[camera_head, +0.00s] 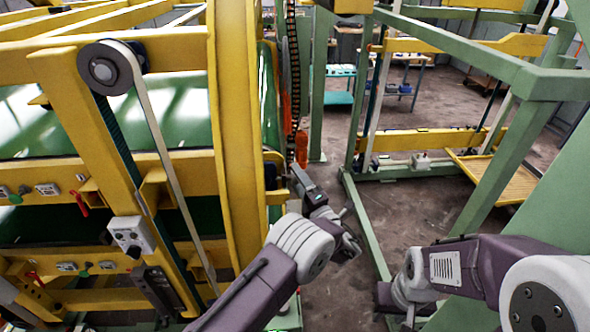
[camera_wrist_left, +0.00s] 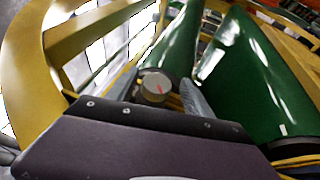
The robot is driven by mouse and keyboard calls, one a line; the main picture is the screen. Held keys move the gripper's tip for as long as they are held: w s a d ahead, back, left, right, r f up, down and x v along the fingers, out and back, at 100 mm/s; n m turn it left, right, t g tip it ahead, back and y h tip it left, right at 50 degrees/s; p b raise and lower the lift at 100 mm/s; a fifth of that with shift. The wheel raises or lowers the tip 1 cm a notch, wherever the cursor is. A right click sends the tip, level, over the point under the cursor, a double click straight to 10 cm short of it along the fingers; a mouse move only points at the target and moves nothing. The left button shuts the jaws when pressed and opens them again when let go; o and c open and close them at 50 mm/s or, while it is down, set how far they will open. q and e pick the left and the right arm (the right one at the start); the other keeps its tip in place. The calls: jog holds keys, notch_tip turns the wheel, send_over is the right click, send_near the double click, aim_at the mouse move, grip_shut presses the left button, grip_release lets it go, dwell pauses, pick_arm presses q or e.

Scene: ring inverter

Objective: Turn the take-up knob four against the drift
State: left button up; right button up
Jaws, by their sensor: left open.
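A round grey knob with a red mark on its face (camera_wrist_left: 157,86) shows in the left wrist view, near the ends of the green rollers. I cannot make out this knob in the head view. My left gripper (camera_head: 298,176) reaches to the right side of the yellow ring frame in the head view. In the left wrist view its two fingers stand open, one on each side of the knob. I cannot tell whether they touch it. My right gripper (camera_head: 408,312) hangs low at the bottom edge of the head view, partly cut off, away from the machine.
The yellow ring frame (camera_head: 235,130) stands close left of my left gripper. Green posts and a low green rail (camera_head: 365,225) stand to the right. A yellow slatted ramp (camera_head: 497,178) lies further right. The floor between (camera_head: 430,210) is clear.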

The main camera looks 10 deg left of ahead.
pick_arm(q)
jog(key=shift+w+a+r, duration=0.2)
jog(key=shift+w+a, duration=0.1)
jog(key=shift+s+d+r, duration=0.15)
jog(key=shift+s+d, duration=0.15)
jog(key=shift+d, duration=0.1)
jog(key=shift+w, duration=0.1)
grip_shut()
jog(key=shift+f+b, duration=0.2)
jog(key=shift+b, duration=0.2)
jog(key=n+t+y+b, duration=0.1)
jog(key=n+y+b, duration=0.1)
jog(key=b, duration=0.5)
jog(key=n+t+y+b, duration=0.1)
jog(key=n+y+b, duration=0.1)
jog(key=b, duration=0.5)
jog(key=shift+a+f+t+y, duration=0.1)
jog(key=shift+f+t+y, duration=0.15)
jog(key=shift+y, duration=0.55)
jog(key=shift+r+n+y+b, duration=0.35)
jog(key=shift+n+b, duration=0.25)
jog(key=shift+b, duration=0.4)
jog(key=shift+r+y, duration=0.1)
jog(key=shift+y, duration=0.15)
pick_arm(e)
notch_tip(320, 180, down, 16)
jog(key=shift+s+d+f, duration=0.25)
jog(key=shift+d, duration=0.1)
